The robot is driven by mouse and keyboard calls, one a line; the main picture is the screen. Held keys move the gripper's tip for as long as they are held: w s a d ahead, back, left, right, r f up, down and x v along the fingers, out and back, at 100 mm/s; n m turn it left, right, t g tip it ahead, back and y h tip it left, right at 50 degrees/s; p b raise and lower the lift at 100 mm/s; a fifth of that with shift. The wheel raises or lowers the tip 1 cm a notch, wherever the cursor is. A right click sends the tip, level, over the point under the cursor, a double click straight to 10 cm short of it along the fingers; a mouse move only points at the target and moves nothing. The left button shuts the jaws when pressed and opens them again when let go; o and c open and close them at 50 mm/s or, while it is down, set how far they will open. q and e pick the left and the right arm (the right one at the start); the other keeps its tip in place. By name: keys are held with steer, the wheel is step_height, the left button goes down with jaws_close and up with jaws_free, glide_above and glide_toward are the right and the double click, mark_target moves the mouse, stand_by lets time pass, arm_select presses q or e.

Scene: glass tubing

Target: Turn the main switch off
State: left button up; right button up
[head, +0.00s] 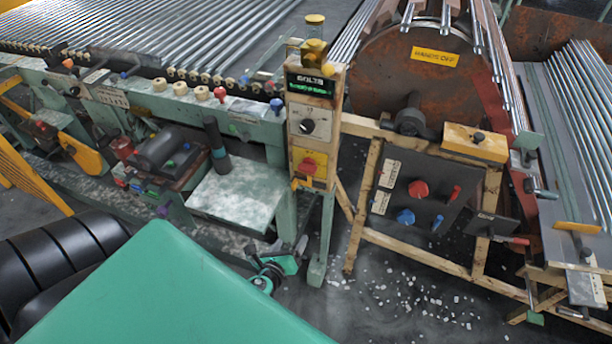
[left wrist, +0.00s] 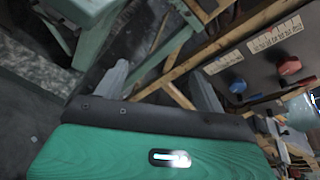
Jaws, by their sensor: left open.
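A red rotary switch on a yellow plate (head: 308,166) sits low on the front of the upright control post (head: 317,205). Above it on the post is a white plate with a black dial (head: 307,126), under a lit display marked VOLTS. My left gripper (head: 281,250) is low beside the foot of the post, below the red switch and apart from it. In the left wrist view its two grey fingers stand wide apart with nothing between them (left wrist: 160,78). The red switch is not clearly visible in that view. My right gripper is not in view.
Right of the post, a dark panel carries a red knob (head: 418,188) and a blue knob (head: 405,216); both show in the left wrist view. A pale green shelf (head: 238,200) stands left of the post. White fragments (head: 420,305) litter the floor. Glass tubes lie behind.

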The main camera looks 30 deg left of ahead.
arm_select(q)
step_height(320, 180, up, 14)
steer(key=w+a+m+t, duration=0.1)
steer(key=w+m+t, duration=0.1)
steer(key=m+t, duration=0.3)
steer(key=m+g+y+p, duration=0.1)
steer(key=p, duration=0.1)
glide_toward(306, 172)
steer(key=d+x, duration=0.1)
steer(key=x, duration=0.5)
steer(key=a+x, duration=0.1)
steer(key=x, duration=0.1)
steer(key=shift+w+a+r, duration=0.1)
steer(key=shift+w+r, duration=0.1)
steer(key=shift+w+a+p, duration=0.1)
steer(key=shift+w+p, duration=0.2)
steer(key=shift+w, duration=0.2)
steer(key=shift+c, duration=0.6)
steer(key=c, duration=0.7)
steer(key=shift+c, duration=0.8)
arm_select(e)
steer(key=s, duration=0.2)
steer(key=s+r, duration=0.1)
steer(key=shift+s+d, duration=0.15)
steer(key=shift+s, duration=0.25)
